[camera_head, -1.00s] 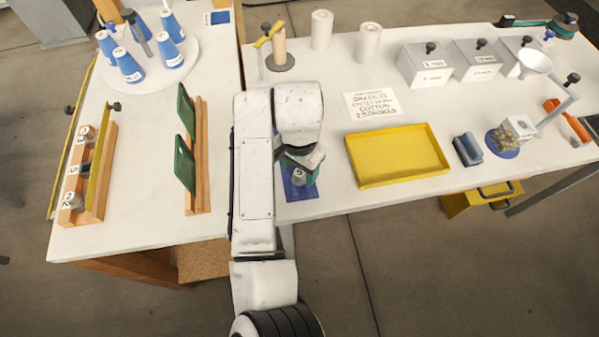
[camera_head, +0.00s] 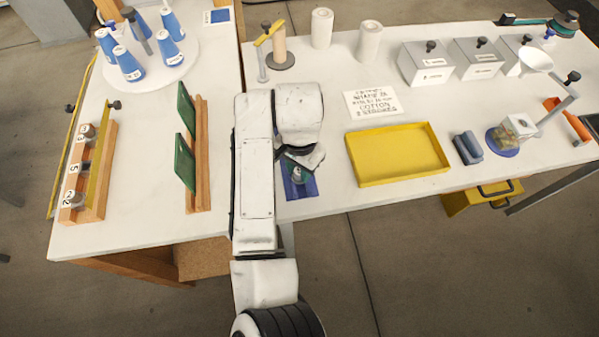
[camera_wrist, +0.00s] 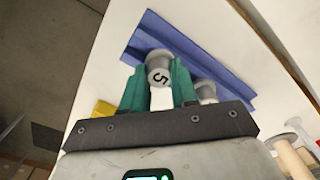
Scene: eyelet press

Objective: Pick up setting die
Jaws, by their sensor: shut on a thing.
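The setting die (camera_wrist: 158,72) is a small grey cylinder with a black 5 on its end face. In the wrist view it sits between the teal fingertips of my gripper (camera_wrist: 160,82), which is shut on it. A blue holder (camera_wrist: 151,23) lies behind and below it on the white table; I cannot tell if the die still touches it. Another grey piece (camera_wrist: 206,92) shows beside the right finger, partly hidden. In the head view the die (camera_head: 298,175) shows small below my wrist, over the blue holder (camera_head: 307,190).
A wooden rack (camera_head: 97,190) at left holds grey dies by the labels 3 and 2; its middle place marked 5 looks dark. Green panels (camera_head: 185,150) stand left of my arm. A yellow tray (camera_head: 397,155) lies to the right. The table between holder and tray is clear.

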